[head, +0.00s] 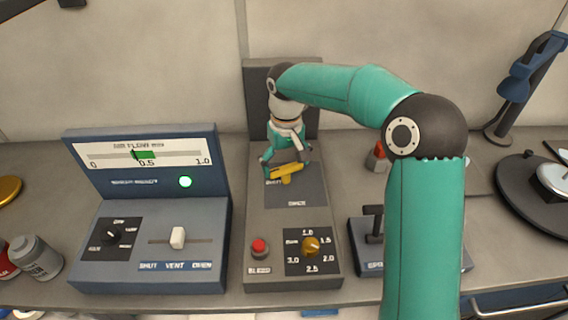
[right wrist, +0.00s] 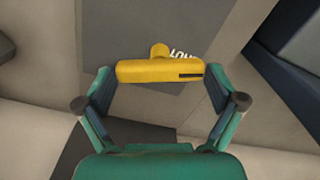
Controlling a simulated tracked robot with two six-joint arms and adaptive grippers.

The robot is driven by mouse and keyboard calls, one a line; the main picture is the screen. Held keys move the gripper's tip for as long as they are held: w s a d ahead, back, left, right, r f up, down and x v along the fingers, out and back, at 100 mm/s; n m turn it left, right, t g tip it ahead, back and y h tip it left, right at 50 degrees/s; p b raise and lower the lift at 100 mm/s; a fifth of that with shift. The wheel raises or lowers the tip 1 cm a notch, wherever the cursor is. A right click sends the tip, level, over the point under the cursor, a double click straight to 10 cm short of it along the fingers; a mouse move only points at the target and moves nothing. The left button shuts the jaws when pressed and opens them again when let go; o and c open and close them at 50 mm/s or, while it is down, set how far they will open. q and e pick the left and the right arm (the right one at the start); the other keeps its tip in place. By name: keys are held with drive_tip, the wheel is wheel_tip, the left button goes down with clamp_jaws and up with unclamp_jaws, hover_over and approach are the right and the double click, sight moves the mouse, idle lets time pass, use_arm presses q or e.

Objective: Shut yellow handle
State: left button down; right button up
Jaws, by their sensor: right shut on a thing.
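The yellow handle (head: 287,170) is a short bar on a dark grey plate on the middle panel, lying roughly crosswise with its right end a little higher. My right gripper (head: 285,160) reaches down over it and is shut on it. In the right wrist view the yellow handle (right wrist: 160,71) lies between the fingertips of my right gripper (right wrist: 160,85), one at each end of the bar. Small lettering on the plate is partly covered and hard to read. My left gripper is not in view.
Left stands a blue panel with a gauge (head: 146,155), a lit green lamp (head: 185,181) and a white slider (head: 178,237). Below the handle are a red button (head: 259,248) and a yellow-brown knob (head: 311,245). A dark lever (head: 374,223) stands right, near my arm.

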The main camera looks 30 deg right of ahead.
sight(285, 166)
drive_tip(key=shift+w+d+r+m, duration=0.1)
drive_tip(key=shift+m, duration=1)
drive_tip(key=shift+w+r+m, duration=0.1)
drive_tip(key=shift+m, duration=1)
drive_tip(key=o, duration=0.8)
drive_tip(key=shift+c, duration=0.2)
drive_tip(key=shift+f, duration=0.1)
wheel_tip(285, 166, up, 12)
drive_tip(key=shift+f, duration=0.1)
